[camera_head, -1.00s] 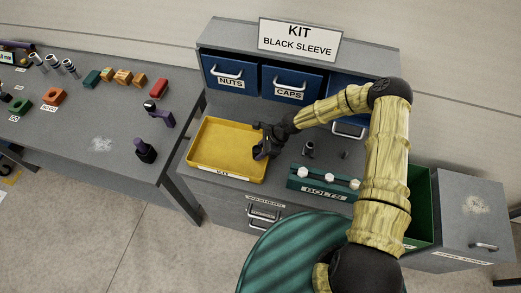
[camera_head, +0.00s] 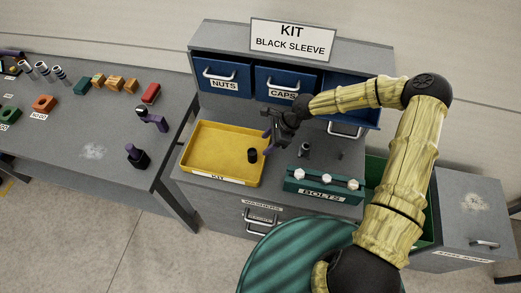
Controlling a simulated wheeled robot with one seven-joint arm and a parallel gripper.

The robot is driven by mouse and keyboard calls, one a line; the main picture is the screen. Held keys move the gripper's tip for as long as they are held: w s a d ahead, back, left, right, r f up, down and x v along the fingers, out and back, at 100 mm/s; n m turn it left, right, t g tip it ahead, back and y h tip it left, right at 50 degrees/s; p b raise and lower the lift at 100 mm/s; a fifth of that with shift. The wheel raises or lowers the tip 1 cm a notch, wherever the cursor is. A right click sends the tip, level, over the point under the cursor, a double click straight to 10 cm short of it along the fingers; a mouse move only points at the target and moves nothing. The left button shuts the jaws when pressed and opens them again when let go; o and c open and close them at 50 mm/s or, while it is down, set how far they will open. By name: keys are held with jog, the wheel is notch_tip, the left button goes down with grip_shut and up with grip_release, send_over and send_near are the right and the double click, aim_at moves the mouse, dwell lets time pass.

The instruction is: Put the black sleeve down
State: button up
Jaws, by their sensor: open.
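The black sleeve (camera_head: 253,156) is a small dark cylinder standing in the yellow kit tray (camera_head: 203,163), near the tray's right side. My gripper (camera_head: 268,135) is open and empty. It is up and to the right of the sleeve in the picture, apart from it, near the tray's right rim. A sign (camera_head: 292,39) above the drawers reads "KIT BLACK SLEEVE".
Blue drawers (camera_head: 221,75) labelled NUTS and CAPS stand behind the tray; the right one is pulled out. A green bolts rack (camera_head: 322,186) and a dark upright part (camera_head: 304,149) are right of the tray. The left table (camera_head: 90,152) holds blocks and cylinders.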

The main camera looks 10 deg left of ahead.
jog(key=shift+v, duration=1.65)
jog(key=d+r+n+t+h, duration=0.3)
jog(key=d+r+n+t, duration=0.2)
jog(key=d+r+n, duration=0.4)
jog(key=s+d+r+n+g+h, duration=0.1)
jog(key=s+d+r+n+h, duration=0.1)
jog(key=s+d+r+n, duration=0.4)
jog(key=s+d+r, duration=0.4)
jog(key=s, duration=0.4)
jog(key=shift+s+d+r+n+h, duration=0.25)
jog(key=shift+s+r+n+h, duration=0.05)
jog(key=shift+r+n+h, duration=0.1)
